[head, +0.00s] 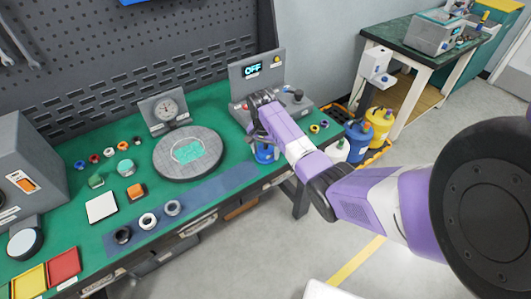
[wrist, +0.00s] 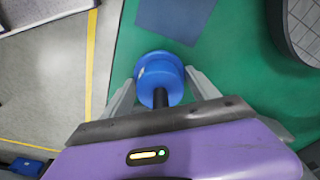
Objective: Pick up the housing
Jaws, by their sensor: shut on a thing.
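The blue round housing (wrist: 158,66) sits between the two fingers of my gripper (wrist: 160,85) in the wrist view, with a dark post in front of its near side. In the head view the housing (head: 264,154) shows below my gripper (head: 262,138), at the right part of the green bench. The gripper is shut on the housing. My arm and the fingers hide part of it, and I cannot tell whether its underside touches the bench.
The OFF-display box (head: 255,75) stands just behind my gripper. A round grey plate (head: 188,153) and a blue mat (head: 215,187) with several rings lie to the left. The bench's front edge is close.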

